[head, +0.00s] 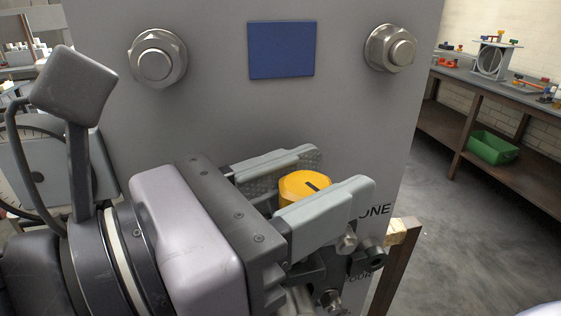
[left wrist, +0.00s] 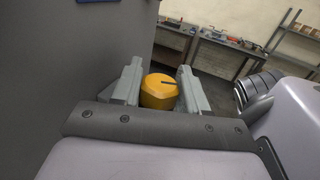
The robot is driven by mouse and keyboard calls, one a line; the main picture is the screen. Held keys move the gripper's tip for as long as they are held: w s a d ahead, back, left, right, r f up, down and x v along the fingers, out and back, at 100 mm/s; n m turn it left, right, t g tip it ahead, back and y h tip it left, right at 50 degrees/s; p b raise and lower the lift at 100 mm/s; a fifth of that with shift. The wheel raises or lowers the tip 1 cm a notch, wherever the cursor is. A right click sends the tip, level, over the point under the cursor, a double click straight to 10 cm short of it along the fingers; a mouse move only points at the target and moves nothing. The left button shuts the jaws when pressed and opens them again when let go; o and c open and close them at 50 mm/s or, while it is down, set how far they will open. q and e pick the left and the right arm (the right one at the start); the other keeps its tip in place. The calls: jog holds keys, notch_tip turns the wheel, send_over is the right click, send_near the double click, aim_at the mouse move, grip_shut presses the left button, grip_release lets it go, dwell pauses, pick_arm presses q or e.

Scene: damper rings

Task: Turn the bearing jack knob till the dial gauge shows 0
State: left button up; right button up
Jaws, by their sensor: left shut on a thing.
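The yellow jack knob (head: 304,187) with a dark line on its top sits between the two grey fingers of my left gripper (head: 300,183). The left gripper is shut on it, in front of the grey panel (head: 230,110). In the left wrist view the knob (left wrist: 159,91) also shows between the fingers, with the dark line on top. A dial gauge (head: 45,165) is partly seen at the left edge, mostly covered by my arm; its reading cannot be made out. My right gripper is not clearly seen.
The panel carries two large hex bolts, left (head: 157,58) and right (head: 390,48), and a blue plate (head: 282,50). Metal fittings sit just below the gripper. A workbench (head: 490,85) with a green bin (head: 492,147) stands at the right beyond open floor.

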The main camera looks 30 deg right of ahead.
pick_arm(q)
jog(key=o, duration=1.2)
jog(key=shift+a, duration=0.15)
jog(key=shift+s+a, duration=0.15)
jog(key=shift+a, duration=0.7)
